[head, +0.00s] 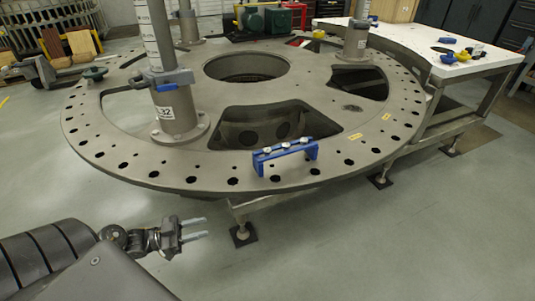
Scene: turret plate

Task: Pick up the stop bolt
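A blue rack (264,157) stands on the near edge of the round grey turret plate (225,178). Several small silver bolt heads (285,146) show along its top; I cannot tell which of them is the stop bolt. My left gripper (203,227) is low in front of the plate, left of the rack and well apart from it. Its two fingers point right with a gap between them, and nothing is held. My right gripper is not in view.
Grey posts (178,112) rise from the plate, which has large cutouts and a rim of holes. A white-topped table (455,67) with blue and yellow items stands at the right. The floor (370,240) in front is clear.

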